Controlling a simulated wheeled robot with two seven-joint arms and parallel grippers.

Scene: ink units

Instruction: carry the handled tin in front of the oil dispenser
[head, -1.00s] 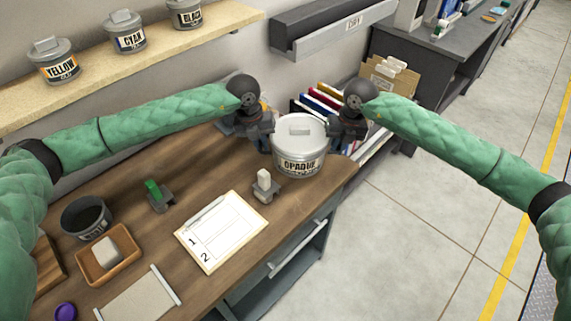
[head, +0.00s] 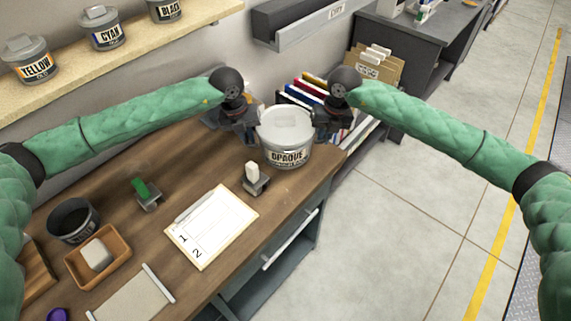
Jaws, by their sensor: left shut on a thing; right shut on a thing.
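The handled tin is a large pale grey tin (head: 286,150) with a lid and an "OPAQUE" label, at the far right end of the wooden bench. My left gripper (head: 250,130) is shut on its left side. My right gripper (head: 319,127) is shut on its right side. The tin looks upright; I cannot tell whether its base touches the bench. I cannot make out the oil dispenser; my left gripper and the tin hide part of the bench's back corner.
The wooden bench (head: 150,237) carries a white-topped block (head: 252,173), a green-topped block (head: 142,188), a clipboard (head: 212,230), a dark pot (head: 73,220) and an orange tray (head: 124,276). Files (head: 303,92) stand behind the tin. A shelf (head: 120,60) holds smaller tins.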

